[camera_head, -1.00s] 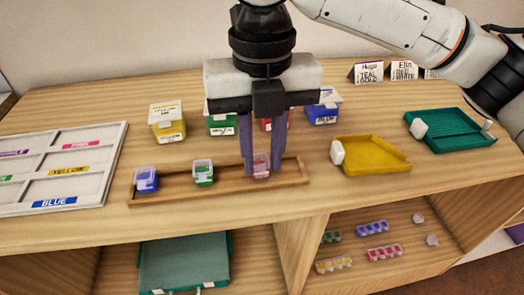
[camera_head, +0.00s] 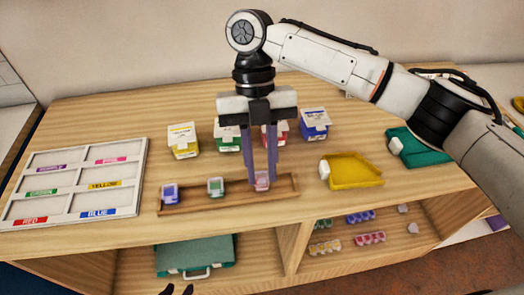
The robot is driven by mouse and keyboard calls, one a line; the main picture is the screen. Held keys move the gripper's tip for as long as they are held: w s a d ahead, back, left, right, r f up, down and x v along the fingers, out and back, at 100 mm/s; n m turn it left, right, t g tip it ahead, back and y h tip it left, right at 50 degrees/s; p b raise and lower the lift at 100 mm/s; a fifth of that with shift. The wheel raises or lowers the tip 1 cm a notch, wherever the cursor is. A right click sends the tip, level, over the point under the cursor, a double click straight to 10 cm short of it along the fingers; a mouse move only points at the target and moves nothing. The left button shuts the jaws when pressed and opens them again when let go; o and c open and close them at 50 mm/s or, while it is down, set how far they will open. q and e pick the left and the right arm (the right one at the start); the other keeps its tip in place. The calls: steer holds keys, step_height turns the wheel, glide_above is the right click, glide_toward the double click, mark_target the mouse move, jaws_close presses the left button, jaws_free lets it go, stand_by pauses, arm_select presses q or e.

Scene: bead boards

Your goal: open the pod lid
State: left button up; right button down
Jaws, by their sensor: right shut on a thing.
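Three small clear pods stand in a long wooden tray (camera_head: 230,198). One pod has blue contents (camera_head: 170,193), one has green (camera_head: 215,187) and one has pink (camera_head: 262,182). My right gripper (camera_head: 261,179) points straight down at the right part of the tray and is shut on the pink pod, with one finger on each side. The fingers partly cover that pod, and I cannot make out whether its lid is up. Two dark tips of my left gripper (camera_head: 177,290) show at the bottom edge; their state is unclear.
Yellow, green, red and blue lidded boxes (camera_head: 183,145) stand behind the tray. A yellow scoop tray (camera_head: 352,171) and a teal tray (camera_head: 420,153) lie to the right. A white sorting board (camera_head: 75,181) lies left. A teal case (camera_head: 195,258) and bead strips (camera_head: 370,238) sit on shelves below.

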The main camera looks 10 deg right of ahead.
steer(key=shift+w+r+g+p, duration=0.15)
steer(key=shift+w+g+p, duration=0.35)
steer(key=shift+g, duration=0.6)
steer(key=c, duration=1.8)
jaws_free()
steer(key=shift+w+r, duration=0.1)
